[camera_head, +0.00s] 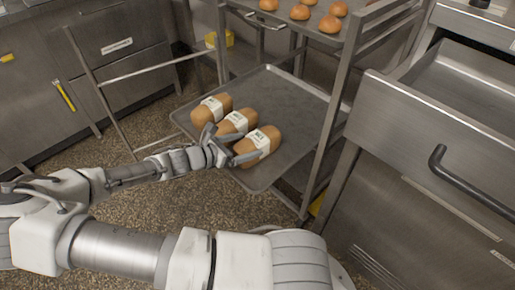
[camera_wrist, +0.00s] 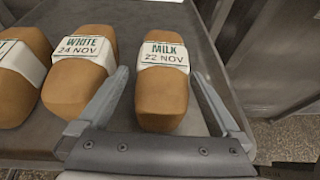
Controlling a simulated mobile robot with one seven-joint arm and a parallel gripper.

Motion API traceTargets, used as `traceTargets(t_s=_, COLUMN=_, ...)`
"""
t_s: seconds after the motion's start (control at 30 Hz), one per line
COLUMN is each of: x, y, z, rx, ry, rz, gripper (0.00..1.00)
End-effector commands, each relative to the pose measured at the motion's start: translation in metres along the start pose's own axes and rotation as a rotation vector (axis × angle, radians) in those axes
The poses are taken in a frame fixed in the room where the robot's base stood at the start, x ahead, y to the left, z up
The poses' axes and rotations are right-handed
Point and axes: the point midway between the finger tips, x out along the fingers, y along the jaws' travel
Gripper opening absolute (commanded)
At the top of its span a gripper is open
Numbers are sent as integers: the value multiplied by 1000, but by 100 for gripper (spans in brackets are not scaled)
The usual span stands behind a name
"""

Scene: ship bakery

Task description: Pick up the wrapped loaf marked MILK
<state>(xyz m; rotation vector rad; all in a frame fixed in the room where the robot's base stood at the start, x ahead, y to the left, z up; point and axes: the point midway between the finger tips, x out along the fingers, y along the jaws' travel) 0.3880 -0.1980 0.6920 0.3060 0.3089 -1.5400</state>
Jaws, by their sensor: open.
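The wrapped loaf marked MILK (camera_wrist: 162,95) lies on the grey tray, with a white band reading MILK 22 NOV. In the head view it is the nearest of the loaves (camera_head: 257,146). My gripper (camera_wrist: 163,88) is open, its fingers reaching along the left and right sides of this loaf. In the head view my gripper (camera_head: 222,148) is at the loaf's near left end.
A loaf marked WHITE 24 NOV (camera_wrist: 80,70) lies just left of the left finger, with another wrapped loaf (camera_wrist: 18,75) beyond it. The tray (camera_head: 290,100) is bare behind the loaves. Rack posts and an open steel drawer (camera_head: 465,85) stand to the right.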

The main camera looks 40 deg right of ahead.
Motion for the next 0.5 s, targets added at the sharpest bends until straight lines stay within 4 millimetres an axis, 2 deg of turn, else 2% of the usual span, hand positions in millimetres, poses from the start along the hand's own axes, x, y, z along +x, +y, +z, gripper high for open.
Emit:
traceTargets(t_s=0.33, x=42, y=-4, z=-7, rx=1, ry=-2, rz=-3, gripper=100)
traceTargets(t_s=0.5, x=53, y=-4, z=-4, rx=0, ry=0, rz=0, gripper=100)
